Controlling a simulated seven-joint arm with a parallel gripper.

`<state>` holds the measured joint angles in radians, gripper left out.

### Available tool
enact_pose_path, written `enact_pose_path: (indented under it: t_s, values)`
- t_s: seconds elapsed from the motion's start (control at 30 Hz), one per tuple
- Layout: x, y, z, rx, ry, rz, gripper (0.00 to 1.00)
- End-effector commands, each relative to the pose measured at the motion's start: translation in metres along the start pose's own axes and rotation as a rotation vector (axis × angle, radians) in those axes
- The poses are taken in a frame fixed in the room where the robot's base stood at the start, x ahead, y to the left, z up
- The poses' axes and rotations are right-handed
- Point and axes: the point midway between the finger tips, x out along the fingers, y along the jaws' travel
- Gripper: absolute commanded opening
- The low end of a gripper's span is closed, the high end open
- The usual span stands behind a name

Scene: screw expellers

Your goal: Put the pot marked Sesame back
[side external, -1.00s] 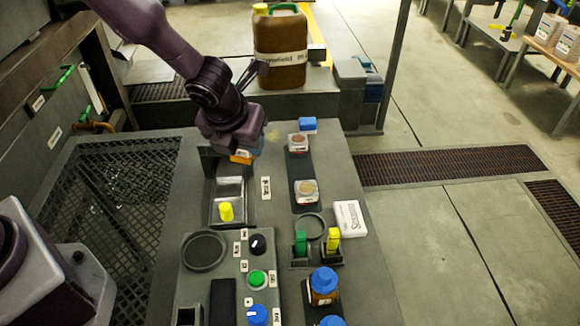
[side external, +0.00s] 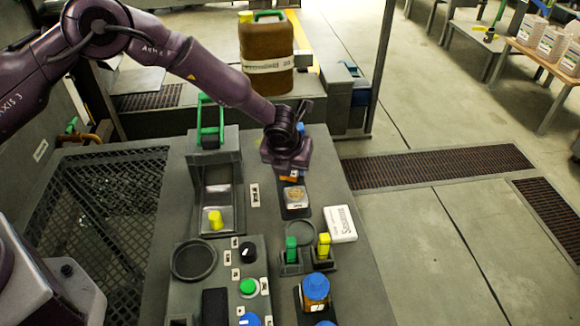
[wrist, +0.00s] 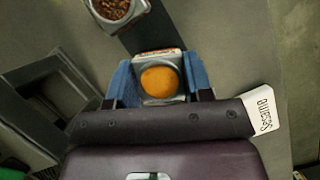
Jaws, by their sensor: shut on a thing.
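My gripper (side external: 289,176) is over the dark strip on the bench, at its far part. In the wrist view its two blue fingers are shut on the sides of a small square pot (wrist: 160,82) with a round orange top. The mark on this pot cannot be read, and in the side view the pot is mostly hidden under my gripper. A second pot (side external: 296,199) with brown contents sits nearer on the strip; a pot with brown grains (wrist: 117,8) shows at the top of the wrist view. A white card or box marked Sesame (side external: 340,224) lies to the right.
A metal tray (side external: 218,190) with a yellow knob (side external: 215,220) is left of the strip, below a green handle (side external: 210,122). Green and yellow upright pieces (side external: 323,245), a round disc (side external: 300,232) and a blue-capped jar (side external: 315,288) stand nearer. A large brown canister (side external: 266,60) stands behind.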

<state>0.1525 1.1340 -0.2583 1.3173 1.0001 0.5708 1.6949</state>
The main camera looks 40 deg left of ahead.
Motion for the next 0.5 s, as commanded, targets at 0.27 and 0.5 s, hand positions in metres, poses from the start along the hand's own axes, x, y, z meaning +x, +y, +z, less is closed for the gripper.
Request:
enact_pose_path:
  t_s: [0.27, 0.5]
  values:
    - [0.0120, -0.0006, -0.0052, 0.000, -0.003, -0.002, 0.15]
    - [0.0150, -0.0004, -0.0067, 0.000, -0.002, -0.002, 0.15]
